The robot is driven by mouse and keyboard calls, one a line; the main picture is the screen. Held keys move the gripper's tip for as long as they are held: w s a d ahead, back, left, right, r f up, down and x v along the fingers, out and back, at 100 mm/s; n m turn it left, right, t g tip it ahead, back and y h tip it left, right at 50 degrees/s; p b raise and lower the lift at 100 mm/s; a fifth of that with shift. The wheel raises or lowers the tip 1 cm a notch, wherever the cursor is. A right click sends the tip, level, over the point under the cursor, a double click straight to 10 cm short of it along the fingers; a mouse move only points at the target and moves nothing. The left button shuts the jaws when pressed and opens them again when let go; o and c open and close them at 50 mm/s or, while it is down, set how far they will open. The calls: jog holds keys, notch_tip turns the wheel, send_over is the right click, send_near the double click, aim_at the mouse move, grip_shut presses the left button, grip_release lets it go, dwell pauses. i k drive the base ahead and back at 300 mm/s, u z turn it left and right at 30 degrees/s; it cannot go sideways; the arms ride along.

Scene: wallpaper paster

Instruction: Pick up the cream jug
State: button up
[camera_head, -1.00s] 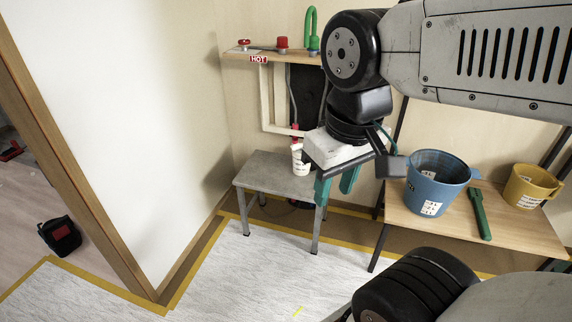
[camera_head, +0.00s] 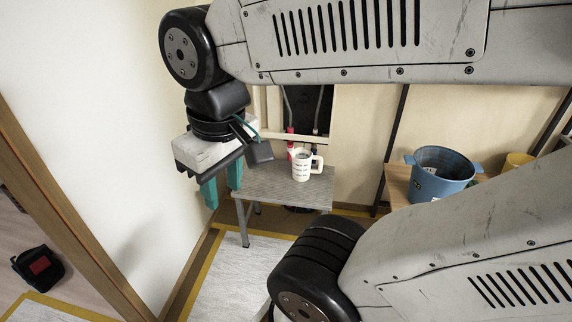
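The cream jug (camera_head: 301,166) is a small light mug with dark lettering and a handle on its right side. It stands upright on the grey side table (camera_head: 262,186), near the table's back edge. My gripper (camera_head: 222,194) has two teal fingers pointing down, with a clear gap between them and nothing visible in it. It hangs to the left of the jug, in front of the table's left end in the picture, and does not touch the jug.
Pipes and a dark panel (camera_head: 306,108) are behind the table. A white wall (camera_head: 100,90) is close on the left.

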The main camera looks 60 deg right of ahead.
aim_at(301, 157)
jog(key=z, duration=0.2)
jog(key=i, duration=0.7)
jog(key=z, duration=0.75)
jog(key=i, duration=0.35)
jog(key=z, duration=0.25)
